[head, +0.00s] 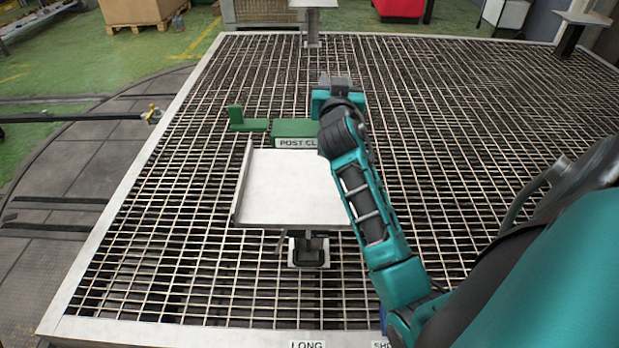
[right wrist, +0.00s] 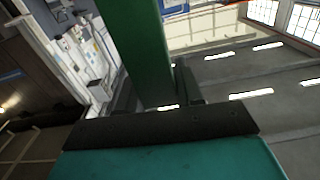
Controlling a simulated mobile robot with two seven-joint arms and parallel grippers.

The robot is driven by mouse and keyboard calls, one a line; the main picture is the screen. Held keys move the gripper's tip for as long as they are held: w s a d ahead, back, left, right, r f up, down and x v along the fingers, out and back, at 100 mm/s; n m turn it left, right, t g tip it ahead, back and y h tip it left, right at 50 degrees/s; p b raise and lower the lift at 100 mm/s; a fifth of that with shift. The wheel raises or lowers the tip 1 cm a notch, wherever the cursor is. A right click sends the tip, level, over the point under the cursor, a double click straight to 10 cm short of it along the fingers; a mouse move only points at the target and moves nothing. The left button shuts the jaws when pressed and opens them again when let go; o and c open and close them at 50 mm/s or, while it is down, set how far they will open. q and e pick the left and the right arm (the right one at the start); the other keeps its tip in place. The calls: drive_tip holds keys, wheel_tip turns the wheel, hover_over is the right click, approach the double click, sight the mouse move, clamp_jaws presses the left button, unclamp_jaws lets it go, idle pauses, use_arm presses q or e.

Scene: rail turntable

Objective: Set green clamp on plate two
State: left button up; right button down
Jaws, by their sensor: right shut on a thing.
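The green clamp (head: 295,131), with a label reading "POST CL" before it is cut off, is above the grating just beyond a pale square plate (head: 292,188). Its green arm and upright end stick out to the left. My right gripper (head: 323,122) is shut on the clamp's right part; my own wrist hides the fingers there. In the right wrist view a green bar of the clamp (right wrist: 140,55) passes between the dark fingers (right wrist: 155,95). The plate stands on a short post and has a raised left edge. No plate number is readable. My left gripper is not in view.
Other raised plates stand at the far edge (head: 313,3) and far right (head: 585,18). A metal grating (head: 480,130) fills the platform. Labels, one reading "LONG" (head: 307,344), sit at the near edge. The near plate's top looks bare.

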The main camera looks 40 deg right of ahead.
wheel_tip(320, 180, down, 20)
drive_tip(key=b, duration=0.4)
drive_tip(key=shift+r, duration=0.15)
drive_tip(key=shift+d, duration=0.1)
idle(0.3)
drive_tip(key=c, duration=0.7)
unclamp_jaws()
drive_tip(key=shift+c, duration=0.2)
